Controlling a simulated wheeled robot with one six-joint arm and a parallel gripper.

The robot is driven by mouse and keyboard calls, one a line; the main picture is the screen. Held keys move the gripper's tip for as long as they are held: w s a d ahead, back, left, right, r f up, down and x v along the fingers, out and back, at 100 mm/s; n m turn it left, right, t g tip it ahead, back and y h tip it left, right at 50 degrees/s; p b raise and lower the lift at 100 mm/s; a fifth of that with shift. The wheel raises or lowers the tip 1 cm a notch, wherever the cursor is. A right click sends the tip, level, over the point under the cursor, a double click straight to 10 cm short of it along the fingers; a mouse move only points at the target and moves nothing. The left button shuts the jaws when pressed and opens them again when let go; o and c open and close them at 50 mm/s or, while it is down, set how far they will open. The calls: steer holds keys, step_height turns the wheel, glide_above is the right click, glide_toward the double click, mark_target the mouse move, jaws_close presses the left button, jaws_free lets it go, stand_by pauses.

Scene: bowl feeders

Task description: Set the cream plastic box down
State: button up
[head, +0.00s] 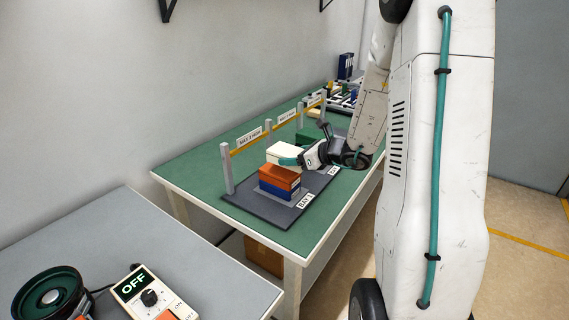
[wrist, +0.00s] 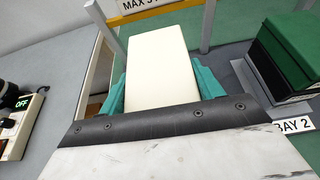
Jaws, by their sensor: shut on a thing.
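The cream plastic box (head: 284,151) is held between the teal fingers of my gripper (head: 287,160). In the wrist view the cream box (wrist: 160,62) lies lengthwise between the two fingers (wrist: 161,88), with one finger along each side. In the head view the box is level, directly over or just behind an orange box (head: 279,177) that lies on a blue box (head: 278,190) in bay 1. I cannot tell whether the cream box touches the orange one.
The dark mat (head: 240,200) has a post-and-rail fence (head: 262,138) with "MAX 3" signs behind it. A green box (wrist: 292,45) stands in bay 2 on the right. A nearer grey table holds a control box (head: 150,295) reading OFF. Green tabletop (head: 195,163) left of the mat is clear.

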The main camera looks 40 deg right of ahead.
mark_target(285, 153)
steer(key=w, duration=0.1)
steer(key=w+a, duration=0.1)
steer(key=w, duration=0.1)
steer(key=shift+w+a+f, duration=0.1)
steer(key=shift+w+f, duration=0.15)
steer(key=shift+f, duration=1.65)
steer(key=shift+f, duration=0.1)
steer(key=o, duration=1.2)
steer(key=shift+c, duration=0.2)
